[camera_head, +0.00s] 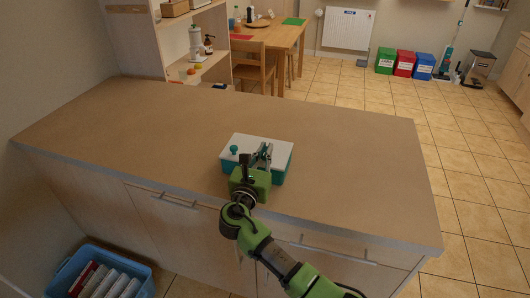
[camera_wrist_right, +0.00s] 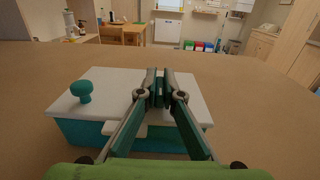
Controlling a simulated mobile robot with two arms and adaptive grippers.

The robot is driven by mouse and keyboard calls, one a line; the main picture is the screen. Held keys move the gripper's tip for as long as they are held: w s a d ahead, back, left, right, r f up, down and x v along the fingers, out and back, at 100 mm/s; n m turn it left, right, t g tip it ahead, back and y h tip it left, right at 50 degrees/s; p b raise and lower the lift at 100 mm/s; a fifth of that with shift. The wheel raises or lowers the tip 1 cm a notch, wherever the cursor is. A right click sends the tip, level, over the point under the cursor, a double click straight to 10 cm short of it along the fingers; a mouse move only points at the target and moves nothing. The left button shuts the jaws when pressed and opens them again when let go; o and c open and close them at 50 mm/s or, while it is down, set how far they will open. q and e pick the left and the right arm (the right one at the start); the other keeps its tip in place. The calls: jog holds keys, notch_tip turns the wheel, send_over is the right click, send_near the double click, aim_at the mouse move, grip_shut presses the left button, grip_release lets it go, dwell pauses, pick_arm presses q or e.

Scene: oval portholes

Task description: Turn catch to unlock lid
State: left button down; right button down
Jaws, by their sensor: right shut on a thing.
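A teal box (camera_wrist_right: 85,135) with a white lid (camera_head: 243,141) stands on the brown counter near its front edge. The lid is down on the box. A teal knob (camera_wrist_right: 82,91) stands on the lid's left part; it also shows in the head view (camera_head: 233,149). My right gripper (camera_head: 265,152) reaches over the box from the front. In the right wrist view its fingers (camera_wrist_right: 160,86) are close together above the lid, right of the knob, shut on a small part, apparently the catch, which they mostly hide. My left gripper is not in view.
The counter (camera_head: 140,125) around the box is clear. A blue crate (camera_head: 140,277) with several upright items stands on the floor at lower left. Shelves, a wooden table (camera_head: 280,38), a chair and coloured bins (camera_head: 404,64) are farther off.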

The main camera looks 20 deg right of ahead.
jog(key=shift+h, duration=0.3)
jog(key=c, duration=2.2)
grip_release()
jog(key=v, duration=1.2)
jog(key=shift+r, duration=0.1)
